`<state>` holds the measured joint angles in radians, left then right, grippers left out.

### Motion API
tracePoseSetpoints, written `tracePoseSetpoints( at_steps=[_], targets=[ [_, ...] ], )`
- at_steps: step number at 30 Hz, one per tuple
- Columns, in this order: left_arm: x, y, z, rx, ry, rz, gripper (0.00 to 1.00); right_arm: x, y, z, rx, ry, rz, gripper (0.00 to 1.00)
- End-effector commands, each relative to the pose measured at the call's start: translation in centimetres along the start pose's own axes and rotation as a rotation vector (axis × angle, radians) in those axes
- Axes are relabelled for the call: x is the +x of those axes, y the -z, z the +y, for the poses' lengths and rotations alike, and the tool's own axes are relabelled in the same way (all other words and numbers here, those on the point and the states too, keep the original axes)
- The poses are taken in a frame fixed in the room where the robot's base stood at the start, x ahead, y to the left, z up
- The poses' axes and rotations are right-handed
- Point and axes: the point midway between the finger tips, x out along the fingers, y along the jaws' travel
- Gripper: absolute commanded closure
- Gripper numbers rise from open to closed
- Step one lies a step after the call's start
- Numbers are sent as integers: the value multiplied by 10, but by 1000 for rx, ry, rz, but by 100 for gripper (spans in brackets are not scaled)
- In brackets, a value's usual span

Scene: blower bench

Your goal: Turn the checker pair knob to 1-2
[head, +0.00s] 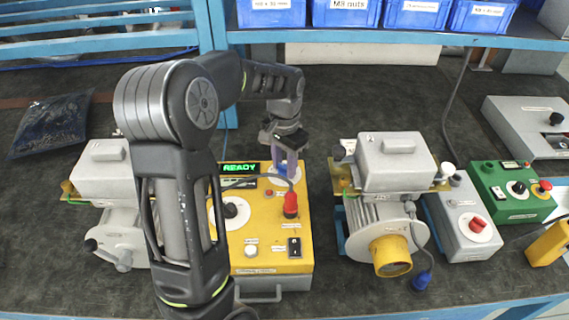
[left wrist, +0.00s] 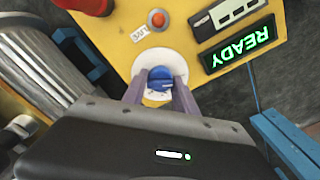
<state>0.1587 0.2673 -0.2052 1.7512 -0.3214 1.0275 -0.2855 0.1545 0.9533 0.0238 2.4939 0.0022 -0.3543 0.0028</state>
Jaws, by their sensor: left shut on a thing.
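The checker (head: 262,190) is a yellow box on the bench with a green READY display (head: 240,168). Its blue knob (left wrist: 160,76) sits on a round white dial (left wrist: 152,62), seen in the left wrist view. My left gripper (head: 287,160) reaches down over the far right part of the checker. In the left wrist view its purple fingers (left wrist: 160,90) are on both sides of the blue knob and shut on it. The knob's pointer and dial marks are too small to read. My right gripper is not in view.
A red plug (head: 290,205) with a cable stands on the checker close to my left gripper. Another black knob (head: 232,209) and a black switch (head: 294,247) are nearer. Blowers (head: 388,210) stand on both sides. A green box (head: 510,190) is at right.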

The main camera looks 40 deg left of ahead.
Motion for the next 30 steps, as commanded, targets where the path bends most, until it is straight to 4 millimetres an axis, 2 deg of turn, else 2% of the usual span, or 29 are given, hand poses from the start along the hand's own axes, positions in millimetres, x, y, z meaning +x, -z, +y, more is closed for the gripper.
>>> tracePoseSetpoints(
  at_steps=[1,5,20,30],
  targets=[
    [0,0,0,0,0,0,89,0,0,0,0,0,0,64],
    [0,0,0,0,0,1,100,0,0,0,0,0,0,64],
    [0,0,0,63,0,1,100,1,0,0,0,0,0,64],
    [0,0,0,281,1,2,100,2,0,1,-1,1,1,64]
  ],
)
